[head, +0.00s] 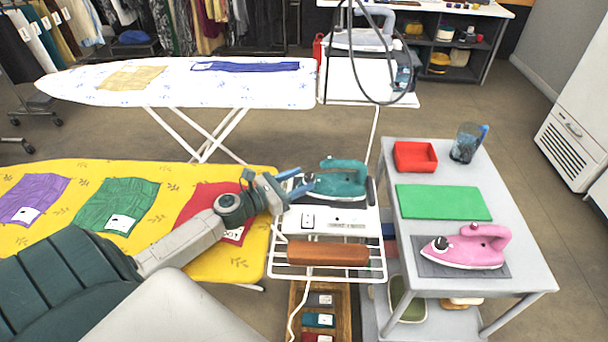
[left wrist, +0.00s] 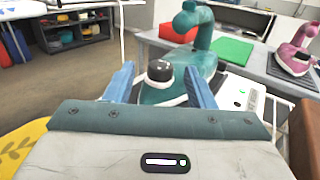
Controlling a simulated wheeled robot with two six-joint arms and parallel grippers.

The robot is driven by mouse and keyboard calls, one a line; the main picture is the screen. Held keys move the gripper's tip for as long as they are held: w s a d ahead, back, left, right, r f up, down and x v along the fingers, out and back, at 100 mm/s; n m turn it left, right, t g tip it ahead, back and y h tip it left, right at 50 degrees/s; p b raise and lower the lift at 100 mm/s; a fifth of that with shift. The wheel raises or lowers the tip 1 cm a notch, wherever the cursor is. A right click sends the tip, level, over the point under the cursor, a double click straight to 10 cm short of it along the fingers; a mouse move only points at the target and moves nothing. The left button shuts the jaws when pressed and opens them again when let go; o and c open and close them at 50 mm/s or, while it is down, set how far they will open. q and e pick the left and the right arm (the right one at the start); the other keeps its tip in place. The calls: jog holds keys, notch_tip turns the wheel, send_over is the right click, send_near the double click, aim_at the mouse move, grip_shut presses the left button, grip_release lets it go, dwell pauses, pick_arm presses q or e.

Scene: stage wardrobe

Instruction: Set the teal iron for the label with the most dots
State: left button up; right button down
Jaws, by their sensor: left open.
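The teal iron (head: 341,179) stands on the white rest of the yellow ironing board (head: 262,175). In the left wrist view the iron (left wrist: 168,92) shows close up, with a dark round dial (left wrist: 160,72) on a light ring. My left gripper (head: 304,184) is open at the iron's left end. Its blue fingers (left wrist: 163,88) lie on either side of the dial; I cannot tell if they touch it. Purple cloth (head: 42,191), green cloth (head: 133,195) and red cloth (head: 196,204) bear white labels, whose marks are too small to count. My arm partly covers the red cloth. My right gripper is out of view.
A grey cart (head: 530,275) at right holds a pink iron (head: 485,246), a green mat (head: 443,202), a red tray (head: 414,168) and a cup (head: 463,150). A brown roll (head: 327,254) lies on the wire rack. A white ironing board (head: 180,92) stands behind.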

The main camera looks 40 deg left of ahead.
pick_arm(q)
jog(key=shift+p+x, duration=0.4)
jog(key=shift+x, duration=0.65)
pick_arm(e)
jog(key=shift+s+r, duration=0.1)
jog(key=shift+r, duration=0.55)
pick_arm(q)
jog(key=shift+c, duration=0.3)
jog(key=c, duration=0.9)
jog(key=shift+f+h+b, duration=0.15)
jog(key=shift+h+b, duration=0.15)
jog(key=shift+b, duration=0.25)
jog(key=shift+c, duration=0.2)
jog(key=shift+w+a+f+m+g+h+b, duration=0.1)
jog(key=shift+a+f+m+g+h+b, duration=0.05)
jog(key=shift+m+g+h+b, duration=0.8)
jog(key=m+g+h+b, duration=0.2)
jog(key=h, duration=0.1)
jog(key=shift+w+a+m+b, duration=0.1)
jog(key=shift+m+b, duration=0.15)
jog(key=shift+b, duration=0.05)
jog(key=shift+r+h, duration=0.25)
jog(key=shift+r, duration=0.05)
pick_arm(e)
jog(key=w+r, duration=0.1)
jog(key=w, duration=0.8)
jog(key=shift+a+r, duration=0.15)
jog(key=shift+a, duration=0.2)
